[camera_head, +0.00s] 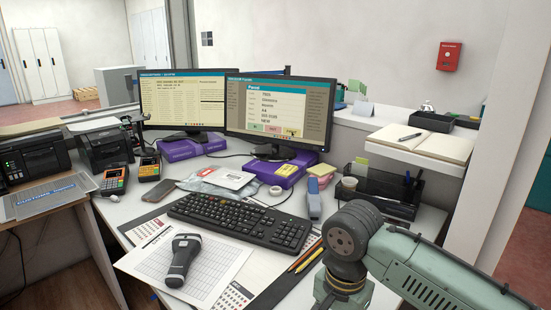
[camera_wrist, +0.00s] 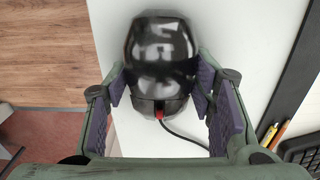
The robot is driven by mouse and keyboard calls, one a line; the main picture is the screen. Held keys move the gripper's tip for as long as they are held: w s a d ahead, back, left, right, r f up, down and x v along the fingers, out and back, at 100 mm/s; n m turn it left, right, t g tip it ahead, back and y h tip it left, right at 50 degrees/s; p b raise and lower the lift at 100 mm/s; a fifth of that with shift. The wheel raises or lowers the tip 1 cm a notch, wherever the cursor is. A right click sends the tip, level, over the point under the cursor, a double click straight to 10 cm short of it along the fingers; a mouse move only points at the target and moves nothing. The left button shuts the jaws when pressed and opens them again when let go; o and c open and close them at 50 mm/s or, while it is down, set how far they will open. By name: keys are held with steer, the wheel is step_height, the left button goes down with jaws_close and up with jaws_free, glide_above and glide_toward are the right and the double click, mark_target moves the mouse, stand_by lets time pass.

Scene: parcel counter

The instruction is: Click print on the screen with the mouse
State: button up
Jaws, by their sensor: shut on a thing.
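The mouse (camera_wrist: 162,58) is black and glossy with a red wheel and a cable, in the wrist view; the head view does not show it. My gripper (camera_wrist: 162,82) has its purple-padded fingers closed on both sides of the mouse, which rests on the white counter. The right screen (camera_head: 278,108) shows a window headed Parcel with a list of lines. Along its bottom are a green button (camera_head: 256,126), a pink one (camera_head: 273,129) and a yellow one (camera_head: 292,132). Their labels are too small to read. A small dark mark, possibly the pointer, is at the yellow button.
The keyboard (camera_head: 240,221) lies left of my arm, with pencils (camera_head: 307,257) at its right end. A scanner (camera_head: 183,260) lies on paper in front. A pen tray (camera_head: 381,192) stands behind my arm. In the wrist view, the counter edge is close on the left.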

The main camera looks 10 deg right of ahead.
stand_by(0.4)
steer(key=o, duration=1.3)
steer(key=shift+r, duration=0.1)
step_height(320, 180, up, 12)
steer(key=shift+f, duration=0.1)
